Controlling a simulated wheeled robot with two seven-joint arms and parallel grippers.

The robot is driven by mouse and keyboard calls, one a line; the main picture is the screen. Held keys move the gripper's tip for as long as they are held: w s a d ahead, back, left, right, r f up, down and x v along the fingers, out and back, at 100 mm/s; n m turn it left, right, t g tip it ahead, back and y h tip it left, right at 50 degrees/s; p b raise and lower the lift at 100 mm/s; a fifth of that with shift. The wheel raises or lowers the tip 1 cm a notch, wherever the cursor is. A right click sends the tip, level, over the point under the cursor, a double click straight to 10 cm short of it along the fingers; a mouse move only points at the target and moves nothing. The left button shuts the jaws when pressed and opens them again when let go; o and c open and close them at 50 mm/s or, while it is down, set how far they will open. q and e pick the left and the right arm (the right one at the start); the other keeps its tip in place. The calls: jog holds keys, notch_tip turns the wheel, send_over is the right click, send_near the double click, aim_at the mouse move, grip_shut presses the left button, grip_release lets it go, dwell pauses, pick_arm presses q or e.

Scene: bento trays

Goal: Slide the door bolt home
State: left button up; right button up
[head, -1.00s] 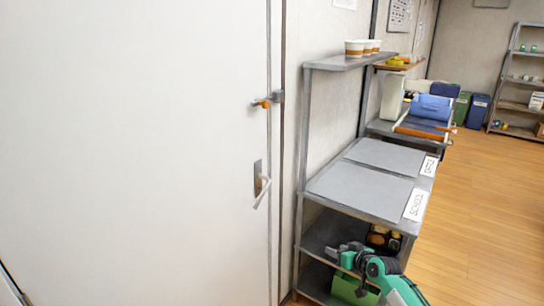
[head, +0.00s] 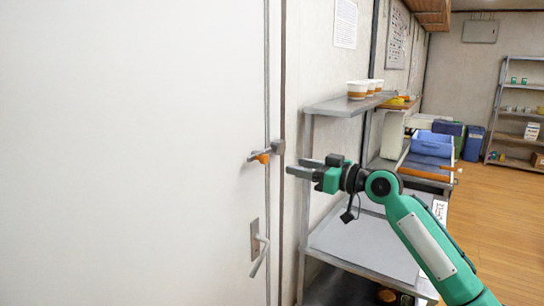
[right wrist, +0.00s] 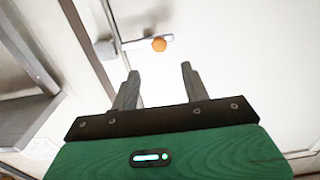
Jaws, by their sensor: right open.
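The door bolt (head: 258,156) is a short grey bar with an orange knob on the white door (head: 130,150), near its right edge. A grey keeper (head: 279,147) sits on the frame just right of it. In the right wrist view the orange knob (right wrist: 159,44) shows beyond the fingertips, with the bar (right wrist: 145,41) beside it. My right gripper (head: 297,171) is open and empty, its fingers pointing left at the bolt and a little right of it. In the right wrist view its two fingers (right wrist: 161,80) stand apart, not touching the knob. My left gripper is not in view.
A lever handle (head: 259,250) sits below the bolt on the door. Open wooden floor (head: 490,215) lies at the right.

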aim_at(267, 159)
jog(key=p+x, duration=0.2)
jog(key=x, duration=0.6)
jog(key=shift+w+a, duration=0.4)
jog(key=shift+a, duration=0.05)
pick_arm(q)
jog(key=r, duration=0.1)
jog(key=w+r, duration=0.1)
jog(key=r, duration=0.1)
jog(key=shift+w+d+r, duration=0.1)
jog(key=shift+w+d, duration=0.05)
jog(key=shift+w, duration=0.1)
pick_arm(e)
jog(key=shift+a+f, duration=0.1)
